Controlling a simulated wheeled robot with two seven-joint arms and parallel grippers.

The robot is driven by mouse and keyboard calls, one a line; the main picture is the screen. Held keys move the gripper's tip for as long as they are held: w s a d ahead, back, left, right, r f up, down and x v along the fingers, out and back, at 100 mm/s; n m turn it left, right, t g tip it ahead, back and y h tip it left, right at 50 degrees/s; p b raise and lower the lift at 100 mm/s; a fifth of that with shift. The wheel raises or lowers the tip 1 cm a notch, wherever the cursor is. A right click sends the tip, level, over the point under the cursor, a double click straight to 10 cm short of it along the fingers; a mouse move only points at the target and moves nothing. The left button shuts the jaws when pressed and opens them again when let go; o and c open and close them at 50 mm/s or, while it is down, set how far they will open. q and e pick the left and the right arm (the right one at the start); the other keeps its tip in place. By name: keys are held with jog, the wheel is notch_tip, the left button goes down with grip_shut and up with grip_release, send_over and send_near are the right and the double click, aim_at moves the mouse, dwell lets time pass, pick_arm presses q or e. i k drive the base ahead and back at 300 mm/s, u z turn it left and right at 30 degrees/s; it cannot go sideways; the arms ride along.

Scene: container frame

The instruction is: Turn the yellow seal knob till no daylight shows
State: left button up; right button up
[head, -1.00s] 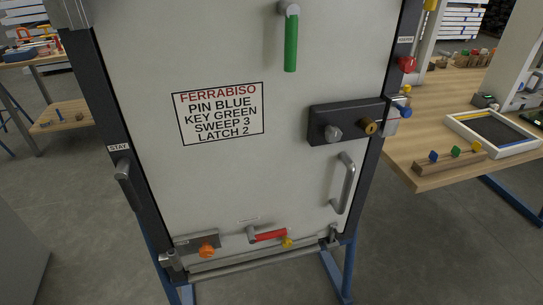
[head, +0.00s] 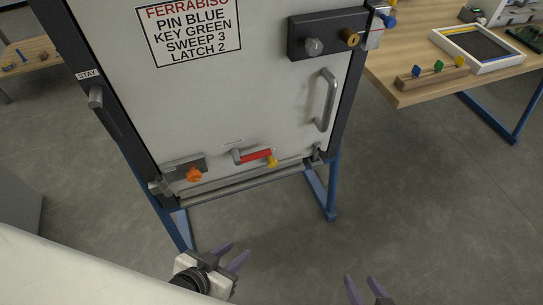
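The yellow seal knob (head: 272,161) sits low on the pale door (head: 240,110), at the right end of a red lever (head: 256,155). The gap at the door's bottom edge is too small to judge for daylight. My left gripper (head: 236,254) is below the door at the bottom of the head view, its two purple fingers apart and nothing between them. My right gripper (head: 363,284) shows at the bottom edge, right of the left one, with two purple fingers apart and empty. Both grippers are away from the knob.
An orange knob (head: 194,174) is at the door's lower left. A grey handle (head: 325,100) and a dark lock box (head: 327,34) are on its right. The blue frame legs (head: 320,193) stand below. A wooden table (head: 400,62) is at the right. The floor between is clear.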

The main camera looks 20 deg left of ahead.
aim_at(273, 163)
jog(key=k, duration=0.5)
jog(key=z, duration=1.85)
jog(key=i, duration=1.05)
jog(key=u, duration=2)
